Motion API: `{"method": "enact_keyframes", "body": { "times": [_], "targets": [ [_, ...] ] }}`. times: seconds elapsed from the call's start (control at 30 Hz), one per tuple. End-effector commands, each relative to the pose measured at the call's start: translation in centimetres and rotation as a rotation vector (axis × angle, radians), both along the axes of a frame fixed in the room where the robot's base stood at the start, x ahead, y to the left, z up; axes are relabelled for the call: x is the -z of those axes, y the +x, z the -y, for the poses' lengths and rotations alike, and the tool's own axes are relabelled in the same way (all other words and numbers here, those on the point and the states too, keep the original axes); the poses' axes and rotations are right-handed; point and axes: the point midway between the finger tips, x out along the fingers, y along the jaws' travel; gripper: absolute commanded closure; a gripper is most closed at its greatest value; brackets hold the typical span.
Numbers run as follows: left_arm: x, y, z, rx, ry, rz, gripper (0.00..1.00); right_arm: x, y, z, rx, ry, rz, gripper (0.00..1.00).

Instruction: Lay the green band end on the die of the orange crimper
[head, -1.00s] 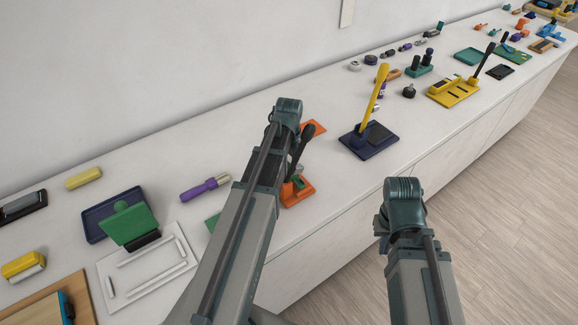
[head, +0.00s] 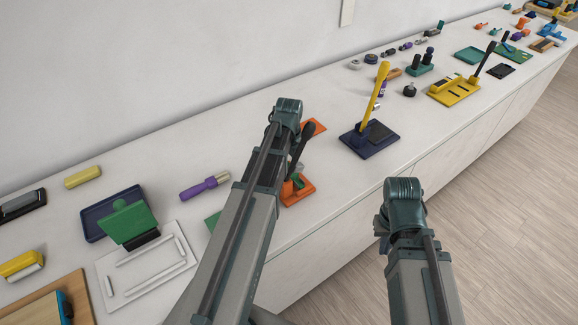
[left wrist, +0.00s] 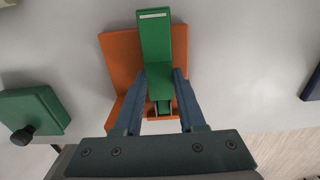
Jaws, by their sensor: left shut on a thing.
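The orange crimper (head: 297,193) stands near the counter's front edge, with a black handle (head: 302,145) leaning up; my left arm hides part of it. In the left wrist view, an orange base (left wrist: 118,60) lies under a long green band (left wrist: 155,40) with a pale stripe at its far end. My left gripper (left wrist: 163,74) is shut on the green band, one finger on each side, above the orange base. I cannot tell whether the band touches the die. My right gripper (head: 381,232) is mostly hidden by its wrist, beyond the front edge of the counter; its fingers do not show clearly.
A navy press with a yellow lever (head: 377,95) stands right of the crimper. A green block (left wrist: 32,108) with a black knob in front lies left in the left wrist view. A purple tool (head: 204,187) lies at left. Bare counter lies behind the crimper.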

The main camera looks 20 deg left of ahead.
Motion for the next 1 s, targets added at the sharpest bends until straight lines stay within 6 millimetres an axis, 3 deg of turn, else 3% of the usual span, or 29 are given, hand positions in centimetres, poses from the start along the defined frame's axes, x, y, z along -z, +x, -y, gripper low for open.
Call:
{"method": "enact_keyframes", "body": {
  "times": [0.2,0.23,0.4,0.87,1.0],
  "targets": [
    [0.5,0.0,0.0,0.0,0.0,0.0,1.0,0.5,0.0,0.0,0.0,0.0,0.0,1.0],
    [0.4,0.0,0.0,0.0,0.0,0.0,0.55,0.4,0.0,0.0,0.0,0.0,0.0,1.0],
    [0.4,0.0,0.0,0.0,0.0,0.0,0.26,0.4,0.0,0.0,0.0,0.0,0.0,1.0],
    [0.3,0.0,0.0,0.0,0.0,0.0,0.26,0.3,0.0,0.0,0.0,0.0,0.0,1.0],
    [-0.6,0.0,0.0,0.0,0.0,0.0,0.26,-0.6,0.0,0.0,0.0,0.0,0.0,1.0]
  ]
}}
